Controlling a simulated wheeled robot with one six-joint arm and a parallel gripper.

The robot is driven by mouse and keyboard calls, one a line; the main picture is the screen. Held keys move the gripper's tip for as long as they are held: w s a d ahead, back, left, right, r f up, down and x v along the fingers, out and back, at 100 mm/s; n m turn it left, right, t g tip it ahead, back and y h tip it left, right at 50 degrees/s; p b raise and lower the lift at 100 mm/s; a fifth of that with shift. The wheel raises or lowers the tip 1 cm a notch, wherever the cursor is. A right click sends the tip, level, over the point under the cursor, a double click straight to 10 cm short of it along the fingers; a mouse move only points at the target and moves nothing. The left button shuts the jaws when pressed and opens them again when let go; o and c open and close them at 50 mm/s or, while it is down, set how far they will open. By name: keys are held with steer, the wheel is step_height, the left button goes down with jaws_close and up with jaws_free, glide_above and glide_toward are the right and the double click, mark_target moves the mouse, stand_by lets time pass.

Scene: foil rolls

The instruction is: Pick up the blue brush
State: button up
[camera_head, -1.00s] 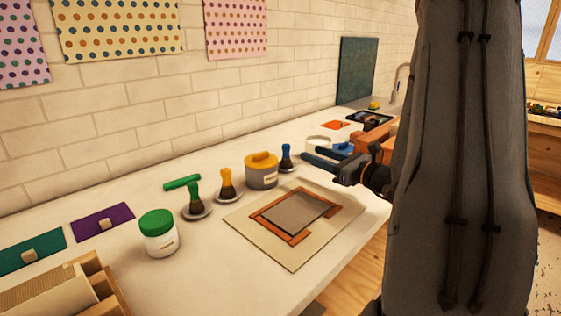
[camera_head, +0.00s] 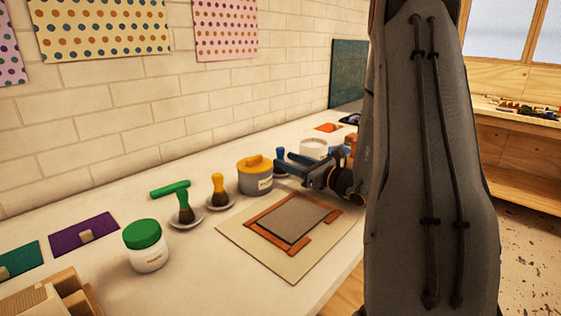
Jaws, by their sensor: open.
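The blue brush (camera_head: 280,154) stands on the white counter just right of the grey tub with the yellow lid. Only its blue handle top and a little of its lower part show, because my gripper covers the rest. My gripper (camera_head: 284,162) is open, with its dark fingers pointing left at the brush. The fingers overlap the brush in the picture. I cannot tell whether the brush is between them or behind them.
The yellow-lidded tub (camera_head: 254,178) is close left of the fingers. A yellow brush (camera_head: 218,188) and a green brush (camera_head: 184,205) stand on small dishes farther left. A framed board (camera_head: 290,222) lies in front. A white tub (camera_head: 313,148) is behind my gripper.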

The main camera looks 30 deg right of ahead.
steer(key=shift+x, duration=0.95)
steer(key=c, duration=0.9)
steer(key=shift+r, duration=0.15)
step_height(320, 180, up, 10)
steer(key=shift+d+f+b, duration=0.1)
steer(key=shift+b, duration=0.3)
